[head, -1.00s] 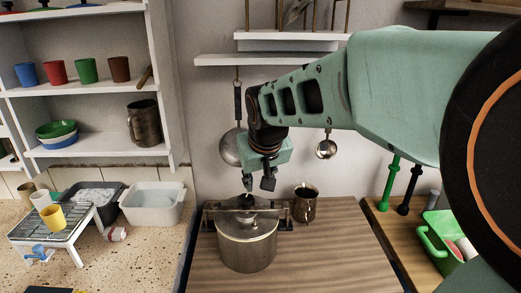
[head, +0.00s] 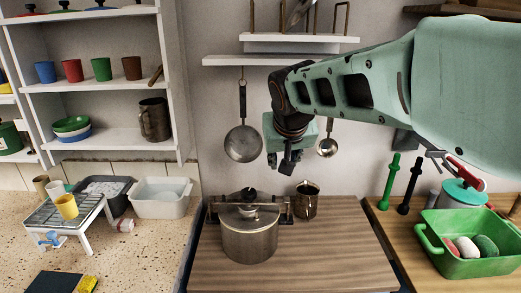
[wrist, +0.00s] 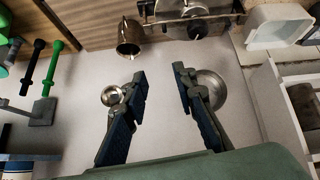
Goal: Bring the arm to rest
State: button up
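My gripper (head: 280,164) is raised in front of the wall, above the wooden worktop (head: 330,240) and clear of it. In the wrist view my gripper (wrist: 160,75) has its two fingers well apart with nothing between them. My arm reaches in from the right side of the head view, bent at the wrist. A lidded steel pot (head: 249,236) stands on the worktop below and left of my gripper. A metal mug (head: 307,206) stands behind it to the right. Both also show near the top of the wrist view.
A pan (head: 243,144) and a ladle (head: 327,147) hang on the wall beside my gripper, under a white shelf (head: 290,60). A green basin (head: 470,262) is at right. A dish rack (head: 62,215) and white tub (head: 162,198) are at left. The worktop's front is bare.

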jog(key=shift+s+d, duration=0.1)
jog(key=shift+s, duration=0.15)
jog(key=s+d+f+g+p, duration=0.1)
jog(key=s+d+p, duration=0.1)
jog(key=s, duration=1)
jog(key=s+d+f+m+g+p, duration=0.1)
jog(key=s+d+f+p, duration=0.1)
jog(key=s, duration=1.1)
jog(key=shift+y, duration=0.3)
